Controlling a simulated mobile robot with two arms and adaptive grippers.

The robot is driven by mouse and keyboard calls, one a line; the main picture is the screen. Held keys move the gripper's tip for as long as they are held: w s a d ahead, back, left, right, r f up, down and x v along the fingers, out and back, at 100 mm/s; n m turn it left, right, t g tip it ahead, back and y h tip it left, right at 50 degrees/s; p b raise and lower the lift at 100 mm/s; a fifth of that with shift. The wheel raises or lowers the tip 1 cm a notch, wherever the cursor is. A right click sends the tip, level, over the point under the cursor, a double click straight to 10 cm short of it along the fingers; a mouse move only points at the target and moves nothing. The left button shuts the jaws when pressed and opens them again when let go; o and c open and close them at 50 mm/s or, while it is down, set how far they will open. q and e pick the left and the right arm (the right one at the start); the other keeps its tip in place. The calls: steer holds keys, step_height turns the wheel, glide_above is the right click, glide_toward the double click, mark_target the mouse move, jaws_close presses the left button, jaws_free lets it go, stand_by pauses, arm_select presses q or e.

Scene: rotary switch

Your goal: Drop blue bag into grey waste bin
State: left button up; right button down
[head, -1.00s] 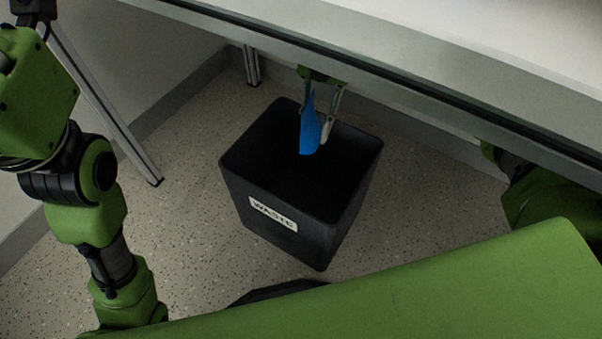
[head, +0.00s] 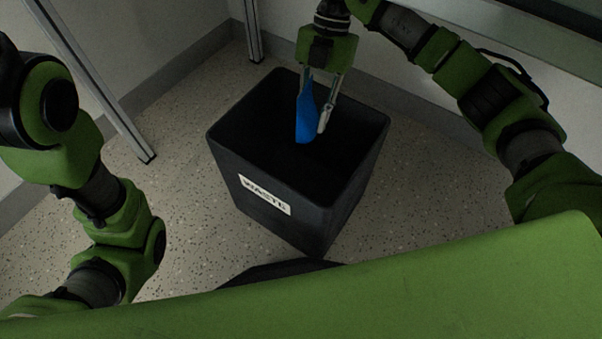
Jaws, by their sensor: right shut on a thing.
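The grey waste bin (head: 335,218) stands on the floor in the middle of the head view. It looks very dark, is open at the top and has a white WASTE label on its front. My right gripper (head: 315,125) points down over the bin's opening and is shut on the blue bag (head: 305,112). The bag hangs narrow and upright between the fingers, against the dark inside of the bin. I cannot tell how far it is below the rim. My left arm shows at the left, but its gripper is out of view.
A table edge (head: 470,35) runs across the upper right, above my right arm. A metal table leg (head: 100,90) stands at the left, and another (head: 253,30) stands behind the bin. The speckled floor (head: 190,215) left of the bin is clear.

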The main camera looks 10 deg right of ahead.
steer(key=c, duration=1.7)
jaws_free()
steer(key=v, duration=1.2)
steer(key=shift+a, duration=0.1)
